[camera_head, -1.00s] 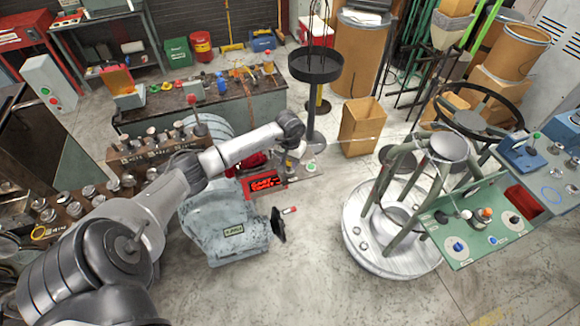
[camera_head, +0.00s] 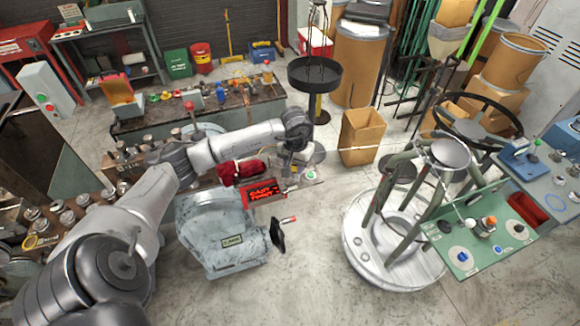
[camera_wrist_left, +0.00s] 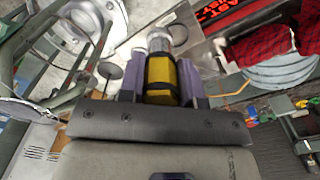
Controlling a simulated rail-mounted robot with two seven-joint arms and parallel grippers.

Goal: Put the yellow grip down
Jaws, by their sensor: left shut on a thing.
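The yellow grip (camera_wrist_left: 161,75), a short yellow cylinder with black bands and a clear or metallic end, sits between the purple fingers of my left gripper (camera_wrist_left: 160,82) in the left wrist view. The fingers are shut on it from both sides. In the head view my left gripper (camera_head: 290,168) hangs from the arm beside the red-lettered sign box (camera_head: 263,192), over the end of the machine's bench. The grip is too small there to tell its exact height or whether it touches anything. My right gripper is not in view.
A grey-blue machine (camera_head: 220,225) with a crank (camera_head: 278,235) stands below the arm. A red cloth-like bundle (camera_head: 240,170) lies close to the gripper. A black round tray on a stand (camera_head: 314,75) rises behind it. A round white base (camera_head: 375,260) with green posts stands right.

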